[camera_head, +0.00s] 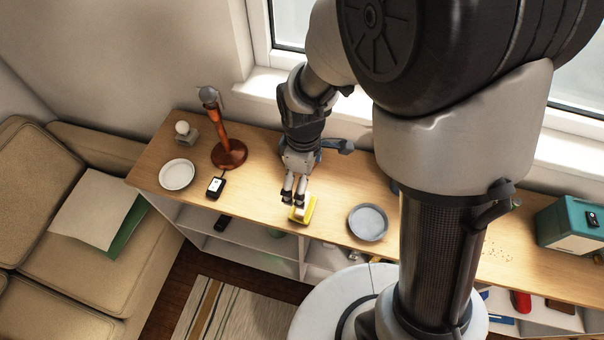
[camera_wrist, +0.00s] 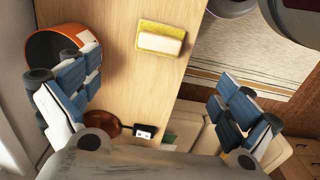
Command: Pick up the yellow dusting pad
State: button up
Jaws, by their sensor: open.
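The yellow dusting pad (camera_head: 307,213) lies on the wooden counter near its front edge. In the wrist view the pad (camera_wrist: 158,40) shows a pale block on top of a yellow base, and it lies beyond the fingers at the upper middle. My gripper (camera_head: 294,192) is above the counter at the pad, and its fingertips overlap the pad's left part in the head view. In the wrist view my gripper (camera_wrist: 155,105) has its two fingers spread wide, with nothing held between them. Whether a finger touches the pad cannot be told.
A grey round dish (camera_head: 368,223) stands right of the pad. An orange round container (camera_wrist: 50,48) is close to one finger in the wrist view.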

aim_at(302, 216)
notch_tip(302, 216, down, 14)
jog(key=b, duration=0.4)
jog(key=shift+f, duration=0.1)
jog(key=shift+c, duration=0.3)
jog(key=c, duration=1.1)
